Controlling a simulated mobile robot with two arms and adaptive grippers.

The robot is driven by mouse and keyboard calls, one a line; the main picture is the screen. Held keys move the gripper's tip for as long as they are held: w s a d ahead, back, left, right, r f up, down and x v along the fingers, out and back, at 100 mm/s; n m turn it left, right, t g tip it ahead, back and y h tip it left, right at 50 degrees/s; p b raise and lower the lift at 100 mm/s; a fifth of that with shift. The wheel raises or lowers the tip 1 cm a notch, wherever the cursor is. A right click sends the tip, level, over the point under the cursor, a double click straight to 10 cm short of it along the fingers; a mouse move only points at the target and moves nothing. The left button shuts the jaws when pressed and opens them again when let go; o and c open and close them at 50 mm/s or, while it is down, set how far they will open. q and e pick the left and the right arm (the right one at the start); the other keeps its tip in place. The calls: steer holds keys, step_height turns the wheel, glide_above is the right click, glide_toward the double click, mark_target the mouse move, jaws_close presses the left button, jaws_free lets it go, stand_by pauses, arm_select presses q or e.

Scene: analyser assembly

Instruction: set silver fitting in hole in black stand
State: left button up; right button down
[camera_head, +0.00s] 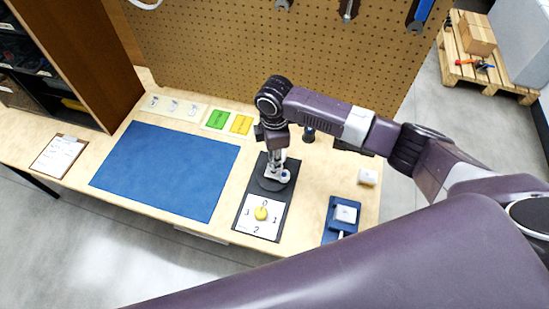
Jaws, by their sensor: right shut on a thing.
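The black stand (246,203) is a long dark plate on the wooden bench, with a round dark part toward its far half. A white dial card with a yellow knob (261,213) covers its near end. My right gripper (277,176) points down over the round part of the stand. It is shut on a small silver fitting, which is mostly hidden by the fingers. I cannot tell whether the fitting is in the hole or just above it; the hole is hidden. My left gripper is not in view.
A blue mat (165,170) lies left of the stand. Green and yellow trays (229,121) lie behind. A blue holder with a white block (345,214) and a small white block (367,177) are at right. A pegboard (280,50) rises at the back.

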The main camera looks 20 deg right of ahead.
steer(key=shift+f, duration=0.15)
stand_by(0.4)
steer(key=shift+f, duration=0.55)
stand_by(0.5)
steer(key=shift+f+p, duration=0.1)
steer(key=shift+p, duration=0.4)
steer(key=shift+f, duration=0.7)
stand_by(1.4)
steer(key=shift+f+p, duration=0.1)
steer(key=shift+p, duration=0.5)
stand_by(0.5)
steer(key=c, duration=1.7)
jaws_free()
steer(key=shift+o, duration=0.9)
